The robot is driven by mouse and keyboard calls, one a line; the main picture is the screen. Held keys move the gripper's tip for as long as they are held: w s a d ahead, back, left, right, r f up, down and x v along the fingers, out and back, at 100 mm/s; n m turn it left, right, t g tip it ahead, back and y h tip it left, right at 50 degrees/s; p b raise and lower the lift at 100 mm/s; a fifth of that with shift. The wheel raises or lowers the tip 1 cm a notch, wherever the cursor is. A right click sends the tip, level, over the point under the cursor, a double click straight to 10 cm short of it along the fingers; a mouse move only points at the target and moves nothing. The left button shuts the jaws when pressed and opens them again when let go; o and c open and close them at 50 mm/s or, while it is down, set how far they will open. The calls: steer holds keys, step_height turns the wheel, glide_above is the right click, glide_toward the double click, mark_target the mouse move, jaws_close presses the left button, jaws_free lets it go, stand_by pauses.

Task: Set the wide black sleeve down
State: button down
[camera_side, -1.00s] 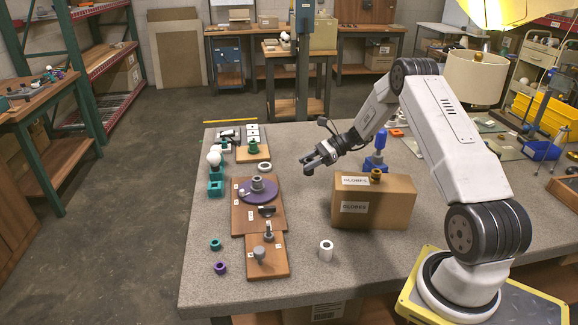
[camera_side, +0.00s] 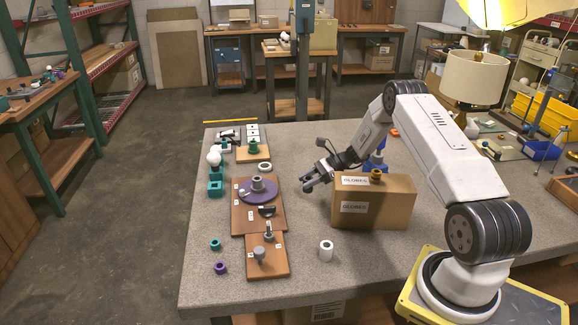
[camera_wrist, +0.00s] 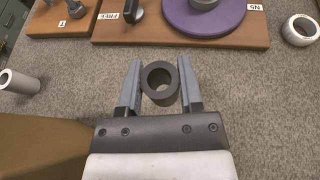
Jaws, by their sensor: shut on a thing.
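The wide black sleeve (camera_wrist: 160,84) is a short dark hollow tube. In the wrist view it sits between the two fingers of my gripper (camera_wrist: 160,88), which are shut on it, and its round bore faces the camera. Bare grey table shows around it. In the side view my gripper (camera_side: 308,185) is low over the table, between the purple disc and the cardboard box. The sleeve cannot be told apart from the dark fingers there, and whether it touches the table is unclear.
A cardboard box (camera_side: 372,205) marked GLOBES stands close right of my gripper. A brown board (camera_side: 240,222) with a purple disc (camera_side: 258,192) lies to the left. A white ring (camera_side: 264,166) and white tube (camera_side: 326,250) stand on the table (camera_side: 350,285).

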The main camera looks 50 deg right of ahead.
steer(key=shift+f, duration=1.7)
steer(key=shift+f, duration=0.15)
steer(key=shift+c, duration=1.2)
jaws_free()
steer(key=shift+r+v, duration=0.2)
steer(key=shift+v, duration=3.65)
steer(key=shift+w+a, duration=0.1)
steer(key=shift+a, duration=0.05)
